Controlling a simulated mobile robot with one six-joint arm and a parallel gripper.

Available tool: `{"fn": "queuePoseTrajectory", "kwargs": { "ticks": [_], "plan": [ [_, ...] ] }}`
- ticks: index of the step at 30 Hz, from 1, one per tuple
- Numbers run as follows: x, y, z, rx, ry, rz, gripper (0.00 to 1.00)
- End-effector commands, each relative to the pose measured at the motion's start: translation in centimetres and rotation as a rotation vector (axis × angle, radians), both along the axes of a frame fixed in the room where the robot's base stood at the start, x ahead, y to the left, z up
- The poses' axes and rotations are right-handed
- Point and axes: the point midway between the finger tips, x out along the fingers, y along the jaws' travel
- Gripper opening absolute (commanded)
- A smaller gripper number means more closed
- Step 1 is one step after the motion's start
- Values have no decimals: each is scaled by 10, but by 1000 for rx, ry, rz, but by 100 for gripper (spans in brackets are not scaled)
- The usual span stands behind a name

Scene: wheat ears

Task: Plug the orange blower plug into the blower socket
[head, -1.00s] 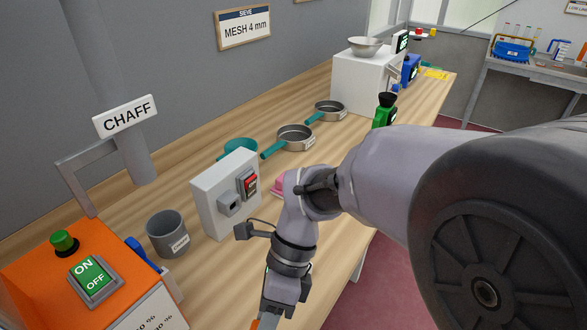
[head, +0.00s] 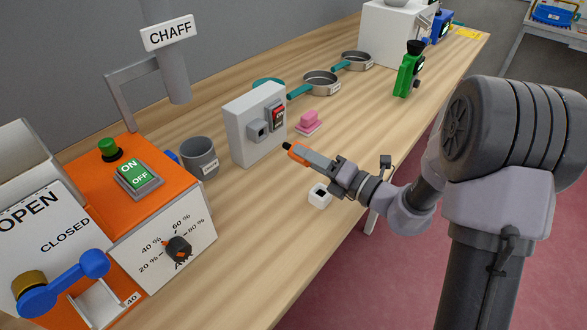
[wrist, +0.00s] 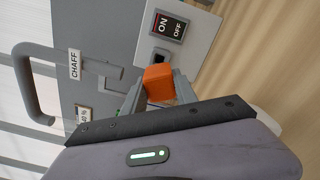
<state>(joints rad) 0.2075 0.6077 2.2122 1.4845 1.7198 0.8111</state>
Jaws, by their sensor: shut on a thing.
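The orange blower plug (head: 298,149), with a dark tip, is held between the fingers of my gripper (head: 306,156). My gripper is shut on it, roughly level above the table. The blower socket (head: 257,131) is a grey fitting with a dark opening on the front of a light grey box (head: 241,138). The plug's tip points toward the box and appears apart from the socket.
A white block with a dark hole (head: 320,195) sits below my gripper. A grey cup (head: 199,157), pink object (head: 309,121) and orange machine (head: 130,190) stand near.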

Motion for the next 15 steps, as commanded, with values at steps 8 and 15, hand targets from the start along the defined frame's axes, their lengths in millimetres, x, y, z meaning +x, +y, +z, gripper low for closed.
{"fn": "queuePoseTrajectory", "kwargs": {
  "ticks": [8,15],
  "plan": [
    [-2,-1,3,-2,2,3,0],
    [15,23,3,-3,1,7,0]
  ]
}}
